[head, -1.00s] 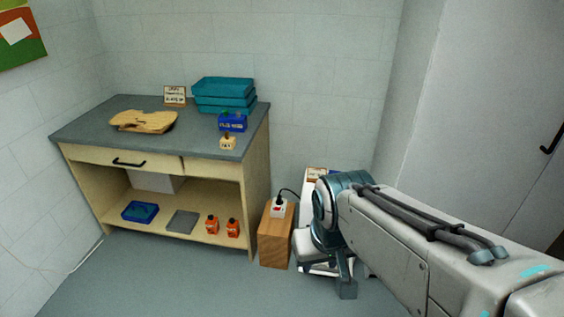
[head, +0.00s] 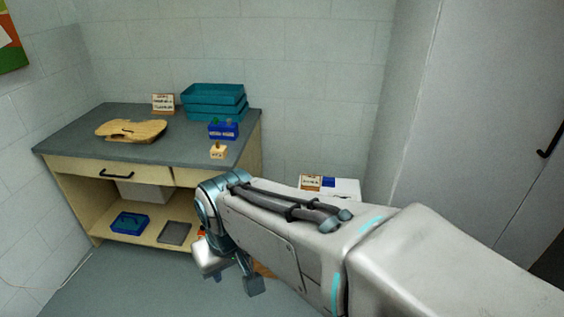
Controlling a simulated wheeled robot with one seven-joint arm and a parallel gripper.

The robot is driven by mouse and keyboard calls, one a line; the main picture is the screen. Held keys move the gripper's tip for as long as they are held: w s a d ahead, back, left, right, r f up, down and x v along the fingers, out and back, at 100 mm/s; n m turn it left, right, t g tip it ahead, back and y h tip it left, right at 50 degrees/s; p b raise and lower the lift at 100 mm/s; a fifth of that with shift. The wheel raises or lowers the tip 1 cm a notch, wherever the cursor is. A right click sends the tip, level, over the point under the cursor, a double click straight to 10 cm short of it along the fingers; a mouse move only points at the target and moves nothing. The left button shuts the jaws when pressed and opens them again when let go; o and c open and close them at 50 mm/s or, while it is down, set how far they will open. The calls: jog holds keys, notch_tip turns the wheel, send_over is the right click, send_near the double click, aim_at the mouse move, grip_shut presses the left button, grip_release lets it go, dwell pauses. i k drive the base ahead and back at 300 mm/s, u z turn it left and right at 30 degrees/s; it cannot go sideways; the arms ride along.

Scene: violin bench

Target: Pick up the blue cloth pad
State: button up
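I cannot pick out the blue cloth pad for certain. A small flat blue patch (head: 328,182) shows on a white surface at the right, beside a label card; it is too small to tell whether it is cloth. My gripper (head: 235,280) hangs at the end of my arm, low in the middle of the picture, in front of the bench's right end. It is left of and lower than the blue patch in the picture. Its fingers are seen poorly, so I cannot tell whether they are apart. I see nothing held in it.
The bench (head: 75,135) carries a wooden violin plate (head: 131,130), teal trays (head: 213,101), a blue box (head: 223,130) and a small wooden block (head: 218,151). A blue tray (head: 131,222) and grey slab (head: 174,233) lie on its lower shelf. The white surface (head: 347,187) stands right of the bench.

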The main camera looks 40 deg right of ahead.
aim_at(327, 182)
jog(key=i, duration=1.5)
jog(key=z, duration=2.3)
jog(key=i, duration=0.5)
jog(key=u, duration=0.1)
